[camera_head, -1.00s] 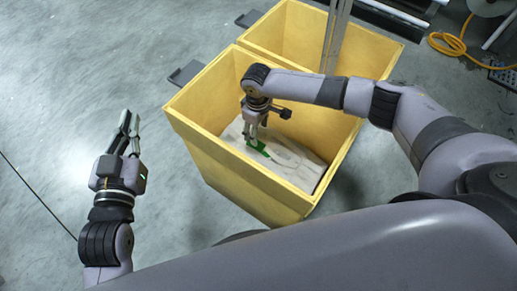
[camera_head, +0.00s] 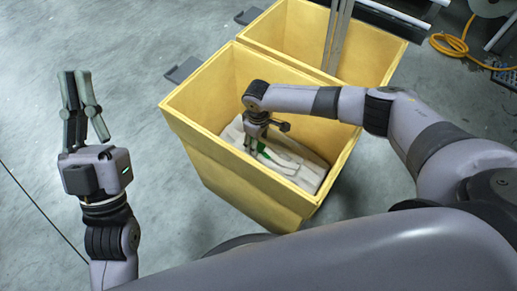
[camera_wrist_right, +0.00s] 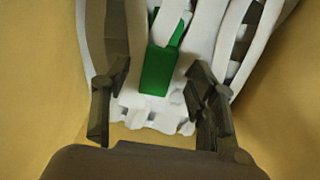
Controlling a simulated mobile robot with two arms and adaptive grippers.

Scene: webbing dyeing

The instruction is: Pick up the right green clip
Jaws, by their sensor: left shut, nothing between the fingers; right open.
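A green clip (camera_wrist_right: 162,70) sits on white webbing (camera_wrist_right: 207,40) in the right wrist view. It also shows as a small green patch (camera_head: 261,147) inside the near yellow box in the head view. My right gripper (camera_wrist_right: 157,88) is open, with one finger on each side of the clip and visible gaps between. In the head view my right gripper (camera_head: 251,148) points down into the box and partly hides the clip. Whether a second clip lies there, I cannot tell. My left gripper (camera_head: 76,75) is shut and empty, outside the box at the left.
The near yellow box (camera_head: 198,150) has tall walls around my right gripper. An orange cable (camera_head: 455,42) lies at the far right.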

